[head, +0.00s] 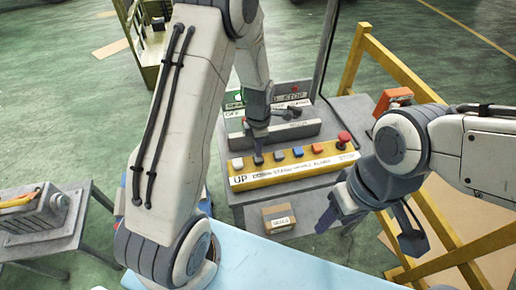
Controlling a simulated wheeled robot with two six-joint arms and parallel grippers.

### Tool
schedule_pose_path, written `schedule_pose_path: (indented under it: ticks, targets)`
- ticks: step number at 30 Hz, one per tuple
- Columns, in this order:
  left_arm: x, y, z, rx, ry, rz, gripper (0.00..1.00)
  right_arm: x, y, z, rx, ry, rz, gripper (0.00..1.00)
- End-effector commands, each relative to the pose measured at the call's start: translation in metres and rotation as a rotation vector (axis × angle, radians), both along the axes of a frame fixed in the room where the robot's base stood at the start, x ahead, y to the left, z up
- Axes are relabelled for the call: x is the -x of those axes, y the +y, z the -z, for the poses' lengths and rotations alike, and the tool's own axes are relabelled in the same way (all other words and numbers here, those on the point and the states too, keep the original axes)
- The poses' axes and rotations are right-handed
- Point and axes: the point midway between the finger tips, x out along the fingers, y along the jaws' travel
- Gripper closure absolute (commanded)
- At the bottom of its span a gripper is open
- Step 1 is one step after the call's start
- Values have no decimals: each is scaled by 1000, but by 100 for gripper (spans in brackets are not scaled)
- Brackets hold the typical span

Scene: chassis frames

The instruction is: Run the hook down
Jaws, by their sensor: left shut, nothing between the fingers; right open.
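A yellow push-button panel (293,170) sits on a grey stand. My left gripper (258,158) is shut and empty, pointing down at the panel's second position, by the DOWN label. Its tips cover that button; I cannot tell whether they touch or press it. My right gripper (371,229) is open and empty, right of the stand and apart from the panel. No hook is visible.
A grey box with a lever (287,113) stands behind the panel. A side table with equipment (38,215) stands at left.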

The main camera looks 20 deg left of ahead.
Motion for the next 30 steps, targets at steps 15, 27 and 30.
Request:
schedule_pose_path:
  ticks: [15, 27, 30]
  targets:
    - [-1, 0, 19, 0, -2, 0, 100, 0, 0, -8, 0, 0, -1, 48]
    - [0, 0, 46, 0, 0, 0, 100, 0, 0, 14, 0, 0, 2, 48]
    - [0, 0, 45, 1, 1, 0, 100, 0, 0, 13, 0, 0, 2, 48]
